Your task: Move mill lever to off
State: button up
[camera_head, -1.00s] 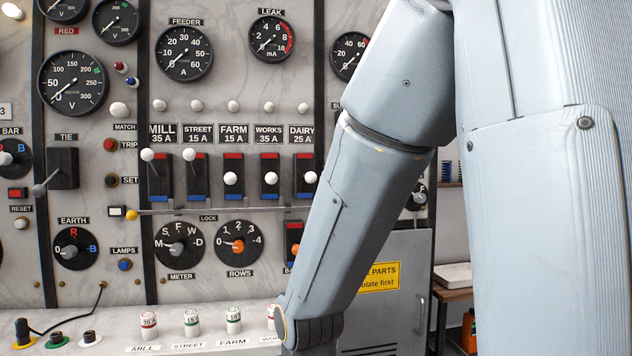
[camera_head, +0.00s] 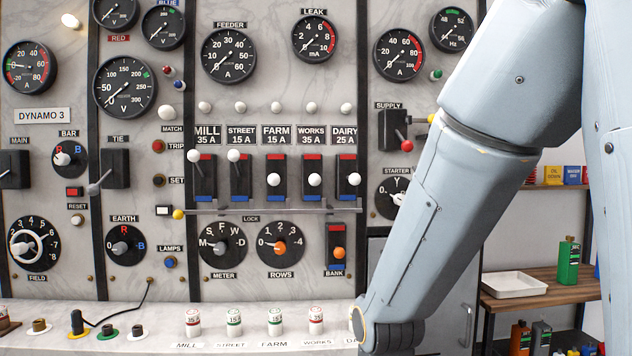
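The mill lever (camera_head: 223,156) is a white-knobbed lever on a black switch under the MILL 35 A label (camera_head: 207,136). Its knob stands up and toward the viewer, near the top of the switch, with a blue strip showing at the bottom. The street lever (camera_head: 233,155) beside it stands the same way. The farm (camera_head: 274,179), works (camera_head: 314,179) and dairy (camera_head: 354,179) levers have their knobs lower, with red strips showing above. My gripper is out of view; only my arm's pale links show, at the right and lower middle.
A horizontal lock bar (camera_head: 290,210) runs below the levers, with a yellow knob (camera_head: 178,214) at its left end. Several fuses stand on the ledge below, including a red-marked one (camera_head: 193,322). A supply lever (camera_head: 402,146) and a shelf with a white tray (camera_head: 514,285) are at right.

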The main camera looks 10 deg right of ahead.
aim_at(194, 155)
jog(key=k, duration=0.55)
jog(key=u, duration=0.95)
jog(key=i, duration=1.4)
jog(key=z, duration=0.2)
